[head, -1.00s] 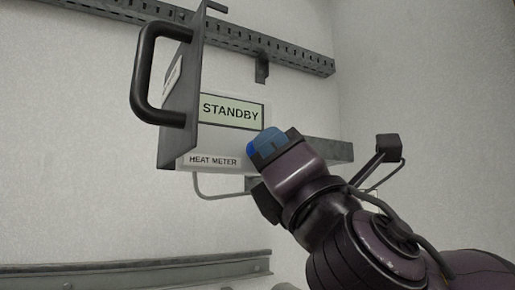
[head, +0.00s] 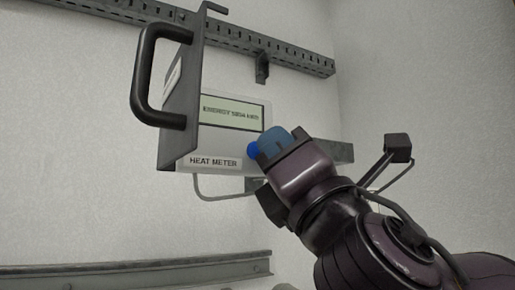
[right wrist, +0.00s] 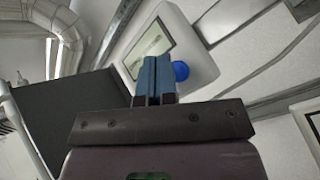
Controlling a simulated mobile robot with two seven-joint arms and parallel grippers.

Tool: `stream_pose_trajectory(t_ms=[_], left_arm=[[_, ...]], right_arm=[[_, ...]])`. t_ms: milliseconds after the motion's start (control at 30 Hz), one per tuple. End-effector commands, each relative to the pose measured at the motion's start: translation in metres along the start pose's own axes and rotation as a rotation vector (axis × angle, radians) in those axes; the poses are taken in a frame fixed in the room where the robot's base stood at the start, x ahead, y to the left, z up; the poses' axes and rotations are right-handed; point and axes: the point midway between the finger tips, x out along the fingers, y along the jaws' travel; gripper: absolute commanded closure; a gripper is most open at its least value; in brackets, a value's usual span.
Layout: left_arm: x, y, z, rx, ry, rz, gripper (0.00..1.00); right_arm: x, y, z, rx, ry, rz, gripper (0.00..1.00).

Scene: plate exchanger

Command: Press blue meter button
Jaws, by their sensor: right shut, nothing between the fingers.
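The heat meter (head: 232,140) is a white box on the wall with a grey-green display (head: 230,112). The display shows a line of small text that seems to read an energy value. The blue button (head: 253,149) is on the meter's lower right, partly hidden by my right gripper (head: 278,143) in the head view. My right gripper is shut and empty, close in front of the meter. I cannot tell whether it touches anything. My left gripper is not in view.
An open dark cover with a black handle (head: 146,75) stands out at the meter's left. A perforated rail (head: 250,38) runs above, and another rail (head: 130,275) runs below. A thin cable hangs under the meter. The wall to the left is clear.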

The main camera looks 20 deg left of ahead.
Motion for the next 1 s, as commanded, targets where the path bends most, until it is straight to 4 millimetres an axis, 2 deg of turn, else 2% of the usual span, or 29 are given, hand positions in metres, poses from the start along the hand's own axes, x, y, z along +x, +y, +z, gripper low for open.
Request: stream_pose_trajectory(t_ms=[467,1000], left_arm=[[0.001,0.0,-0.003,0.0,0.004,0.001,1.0],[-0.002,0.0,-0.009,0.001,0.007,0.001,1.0]], right_arm=[[-0.005,0.004,0.004,0.001,-0.001,-0.001,1.0],[-0.034,0.025,0.025,0.001,-0.001,-0.001,1.0]])
